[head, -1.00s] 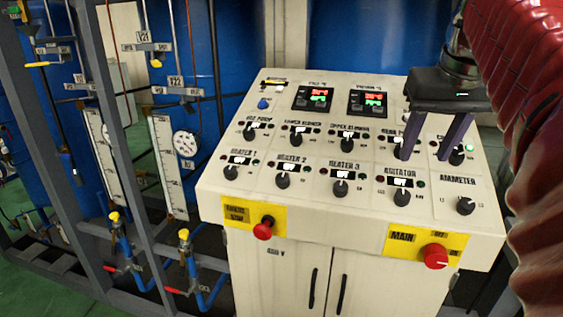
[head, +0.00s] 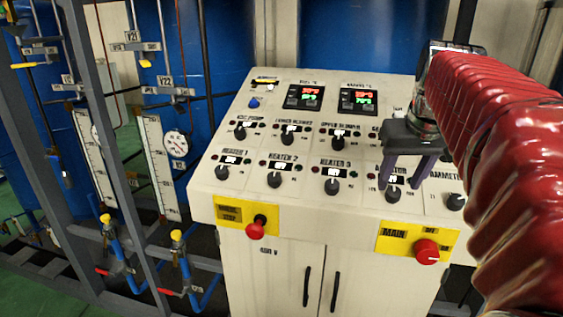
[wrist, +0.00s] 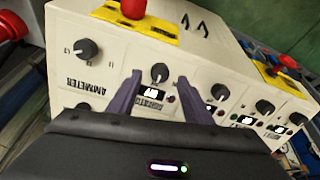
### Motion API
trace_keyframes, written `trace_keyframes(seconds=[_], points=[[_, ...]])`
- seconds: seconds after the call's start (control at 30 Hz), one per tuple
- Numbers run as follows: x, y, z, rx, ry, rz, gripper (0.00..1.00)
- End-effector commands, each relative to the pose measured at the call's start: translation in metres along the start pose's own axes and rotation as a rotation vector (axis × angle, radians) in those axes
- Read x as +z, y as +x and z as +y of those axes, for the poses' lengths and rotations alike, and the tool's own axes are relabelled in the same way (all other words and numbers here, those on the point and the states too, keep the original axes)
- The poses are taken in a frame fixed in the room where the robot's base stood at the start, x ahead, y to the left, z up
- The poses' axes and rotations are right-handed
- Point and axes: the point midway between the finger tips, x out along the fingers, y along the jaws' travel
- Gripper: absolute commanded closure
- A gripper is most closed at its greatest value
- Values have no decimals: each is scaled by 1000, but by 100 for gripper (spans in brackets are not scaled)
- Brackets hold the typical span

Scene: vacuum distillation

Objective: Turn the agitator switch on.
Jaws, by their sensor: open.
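The agitator switch is a black rotary knob (head: 393,195) in the lower row of the sloped white control panel, right of the Heater 3 knob. Its label is partly hidden by my gripper in the head view. My gripper (head: 399,187) is open, with its two purple fingers pointing down at this knob. In the wrist view the agitator knob (wrist: 159,73) appears between the open fingertips (wrist: 160,77), with the label upside down below it. Neither finger visibly touches the knob. The small display by it is too blurred to read surely.
The ammeter knob (head: 456,202) is close on the right and the Heater 3 knob (head: 332,187) on the left. Red buttons on yellow plates, emergency stop (head: 256,229) and main (head: 427,251), sit on the front edge below. Pipe racks stand left.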

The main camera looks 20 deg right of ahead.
Motion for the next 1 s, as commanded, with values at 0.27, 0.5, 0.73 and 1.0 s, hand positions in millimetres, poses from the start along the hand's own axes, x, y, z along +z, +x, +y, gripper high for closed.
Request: trace_keyframes(seconds=[0.27,0.5,0.73,1.0], points=[[0,32,0,0,0,-1,54],[0,36,0,0,0,0,54],[0,35,0,0,-1,0,62],[0,36,0,-1,-2,0,81]])
